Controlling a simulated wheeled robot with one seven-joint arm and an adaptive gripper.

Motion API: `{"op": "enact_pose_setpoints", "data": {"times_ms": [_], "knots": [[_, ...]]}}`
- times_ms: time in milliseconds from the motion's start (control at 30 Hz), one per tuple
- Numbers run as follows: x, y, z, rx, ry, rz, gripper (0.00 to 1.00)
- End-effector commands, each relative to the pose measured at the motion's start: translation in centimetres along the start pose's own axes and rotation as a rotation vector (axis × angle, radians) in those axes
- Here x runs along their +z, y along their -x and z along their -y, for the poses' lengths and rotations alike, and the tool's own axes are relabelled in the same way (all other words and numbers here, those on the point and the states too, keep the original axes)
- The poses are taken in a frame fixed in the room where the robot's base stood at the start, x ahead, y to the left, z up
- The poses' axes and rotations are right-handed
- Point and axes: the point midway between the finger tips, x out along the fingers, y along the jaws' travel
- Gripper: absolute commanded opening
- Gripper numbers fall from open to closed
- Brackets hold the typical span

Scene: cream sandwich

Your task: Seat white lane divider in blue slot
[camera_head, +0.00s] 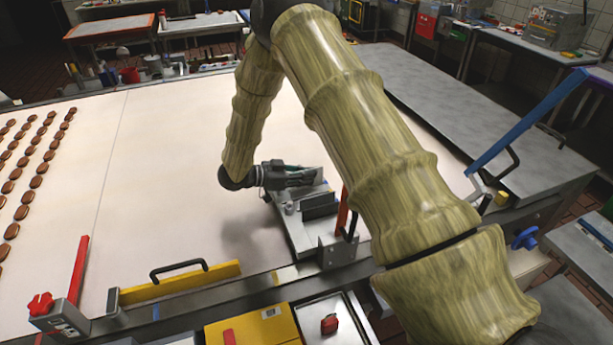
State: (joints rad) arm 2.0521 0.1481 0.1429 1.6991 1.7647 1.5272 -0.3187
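My gripper (310,178) is dark and points right, low over the far end of a grey fixture (295,232) on the pale table. It is small and seen from the side, so I cannot tell whether its fingers are open or shut, or whether they hold anything. I cannot make out a white lane divider or a blue slot for certain. A pale line (112,160) runs along the table on the left; I cannot tell whether it is a divider or a seam. My arm hides part of the table to the right of the fixture.
Rows of brown cookies (36,182) lie at the left. A yellow bar with a black handle (182,282) and a red lever (79,268) are at the near edge. A long blue lever (525,122) rises at right. The middle-left tabletop (165,170) is clear.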

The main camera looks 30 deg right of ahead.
Motion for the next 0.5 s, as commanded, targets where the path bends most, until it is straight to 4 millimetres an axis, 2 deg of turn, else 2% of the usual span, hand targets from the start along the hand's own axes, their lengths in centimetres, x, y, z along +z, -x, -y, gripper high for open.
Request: {"op": "enact_pose_setpoints", "data": {"times_ms": [500], "knots": [[0.99,-0.31,-0.01,0.0,0.0,0.0,0.0]]}}
